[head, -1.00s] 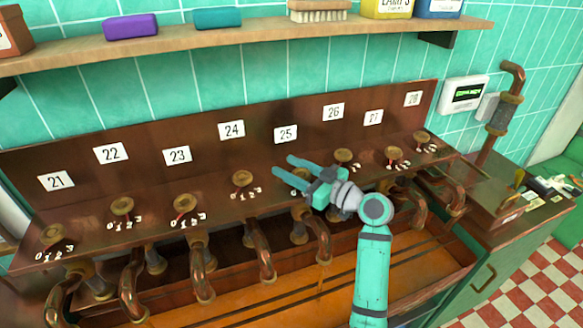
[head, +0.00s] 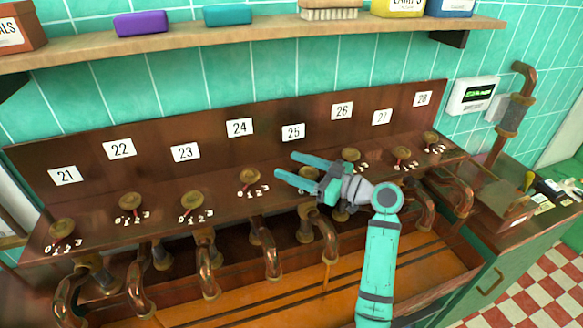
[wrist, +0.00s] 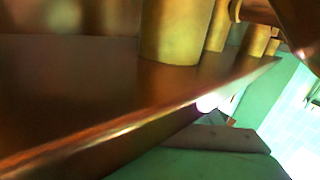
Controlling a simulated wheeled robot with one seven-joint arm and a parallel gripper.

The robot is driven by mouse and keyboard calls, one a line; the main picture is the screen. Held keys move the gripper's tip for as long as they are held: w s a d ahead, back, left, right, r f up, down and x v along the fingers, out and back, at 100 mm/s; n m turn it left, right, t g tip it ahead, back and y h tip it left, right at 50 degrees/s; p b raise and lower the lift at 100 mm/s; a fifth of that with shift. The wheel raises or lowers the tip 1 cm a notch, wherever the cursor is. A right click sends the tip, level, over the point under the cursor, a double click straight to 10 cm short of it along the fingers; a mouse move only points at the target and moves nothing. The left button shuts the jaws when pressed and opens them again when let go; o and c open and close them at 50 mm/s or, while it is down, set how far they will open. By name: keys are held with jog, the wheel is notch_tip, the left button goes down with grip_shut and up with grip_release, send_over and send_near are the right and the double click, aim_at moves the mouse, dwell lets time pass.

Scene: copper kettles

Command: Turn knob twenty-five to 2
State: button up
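The label 25 (head: 293,132) is on the sloping brown back panel. The knob below it is mostly hidden behind my gripper, so I cannot read its pointer. My gripper (head: 286,165) is teal, with its two fingers apart and pointing left, over the knob's place in the head view. I cannot tell whether the fingers touch the knob. In the wrist view a blurred brass cylinder (wrist: 175,32) stands close on a brown ledge (wrist: 75,95); I cannot tell which fitting it is. No fingers are clearly visible there.
Knob 24 (head: 249,177) is just left of my gripper and knob 26 (head: 351,154) just right. Copper spouts (head: 268,255) hang below the ledge over an orange-brown trough (head: 300,300). A shelf (head: 270,35) runs above. A small green-lit display (head: 473,95) is on the wall at right.

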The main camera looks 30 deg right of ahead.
jog(key=shift+s+d, duration=0.2)
jog(key=shift+r, duration=0.1)
jog(key=shift+w+r, duration=0.1)
jog(key=shift+r, duration=0.1)
jog(key=r, duration=0.2)
jog(key=shift+a+r, duration=0.2)
jog(key=shift+r, duration=0.1)
jog(key=s+a+r, duration=0.6)
jog(key=s+r, duration=0.3)
jog(key=s, duration=0.3)
jog(key=shift+s+a+r, duration=0.15)
jog(key=shift+a+r, duration=0.1)
jog(key=shift+r, duration=0.15)
jog(key=shift+f, duration=0.1)
